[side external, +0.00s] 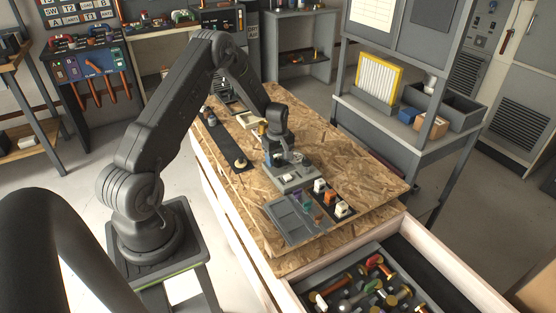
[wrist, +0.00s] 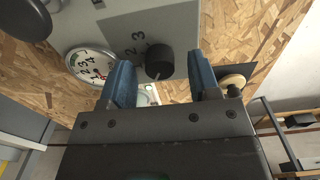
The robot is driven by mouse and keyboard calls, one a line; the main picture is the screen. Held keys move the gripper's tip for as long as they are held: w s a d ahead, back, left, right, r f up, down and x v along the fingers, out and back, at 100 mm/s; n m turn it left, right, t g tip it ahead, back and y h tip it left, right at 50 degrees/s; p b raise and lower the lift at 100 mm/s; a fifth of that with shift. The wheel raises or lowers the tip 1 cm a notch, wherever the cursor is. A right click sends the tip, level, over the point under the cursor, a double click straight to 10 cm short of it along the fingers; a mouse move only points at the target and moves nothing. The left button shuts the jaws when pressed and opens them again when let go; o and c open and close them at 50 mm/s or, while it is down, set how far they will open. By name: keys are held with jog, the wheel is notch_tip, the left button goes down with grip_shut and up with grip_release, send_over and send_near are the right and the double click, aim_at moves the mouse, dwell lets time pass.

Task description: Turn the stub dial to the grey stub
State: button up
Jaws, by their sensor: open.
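In the wrist view a black round knob (wrist: 159,64), likely the stub dial, sits on a grey panel (wrist: 185,25) marked with the numbers 2 and 3. My gripper (wrist: 161,72) is open, with one blue finger on each side of the knob. I cannot pick out the grey stub.
A white round gauge (wrist: 91,66) sits left of the knob, close to my left finger. A pale round piece (wrist: 232,81) is at the right. A grey tray (side external: 288,218) and small coloured parts lie in front of the unit. An open drawer (side external: 455,270) holds several parts.

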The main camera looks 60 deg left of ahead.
jog(key=shift+f, duration=0.45)
jog(key=c, duration=0.9)
